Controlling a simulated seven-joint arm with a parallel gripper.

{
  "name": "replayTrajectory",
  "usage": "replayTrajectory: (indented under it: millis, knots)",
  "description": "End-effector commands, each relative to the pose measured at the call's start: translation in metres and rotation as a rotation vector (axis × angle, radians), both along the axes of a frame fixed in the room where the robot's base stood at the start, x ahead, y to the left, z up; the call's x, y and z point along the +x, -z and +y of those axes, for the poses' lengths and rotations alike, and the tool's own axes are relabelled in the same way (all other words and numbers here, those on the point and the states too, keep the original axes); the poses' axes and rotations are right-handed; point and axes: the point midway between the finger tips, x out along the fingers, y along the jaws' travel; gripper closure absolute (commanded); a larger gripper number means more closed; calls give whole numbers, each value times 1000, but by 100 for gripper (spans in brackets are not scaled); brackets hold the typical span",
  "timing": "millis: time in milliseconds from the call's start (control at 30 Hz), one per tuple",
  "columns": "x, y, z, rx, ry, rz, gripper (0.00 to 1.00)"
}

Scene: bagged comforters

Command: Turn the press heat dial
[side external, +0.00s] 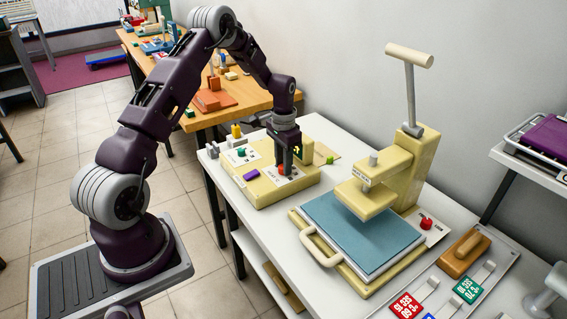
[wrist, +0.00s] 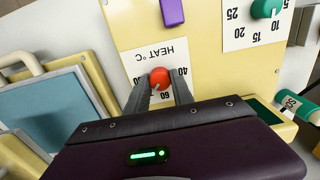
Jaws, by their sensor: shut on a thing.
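The heat dial is a red round knob (wrist: 160,77) on a white plate marked "HEAT °C" (wrist: 168,52), with numbers around it. In the side external view the red dial (side external: 283,170) shows just below my gripper. The plate is on a cream control box (side external: 262,190) on the white table. My gripper (side external: 286,163) points down over the box. In the wrist view my gripper's two dark fingers (wrist: 159,88) are shut on the red dial, one on each side. The fingers and wrist housing hide the lower part of the plate.
A purple block (wrist: 172,12) and a green dial (wrist: 266,8) on its own scale are close by on the box. The heat press with a blue-grey pad (side external: 360,232) stands to the right. The white table (side external: 262,246) has some bare room in front.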

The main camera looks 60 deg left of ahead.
Motion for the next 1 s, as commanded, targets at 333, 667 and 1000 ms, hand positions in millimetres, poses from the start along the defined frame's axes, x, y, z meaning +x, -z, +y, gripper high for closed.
replayTrajectory:
  millis: [333, 667, 1000]
  knots:
    - [0, 0, 0, 0, -1, 0, 50]
    - [1, -14, 1, 2, -1, -4, 50]
    - [0, -70, 0, 1, -1, -1, 50]
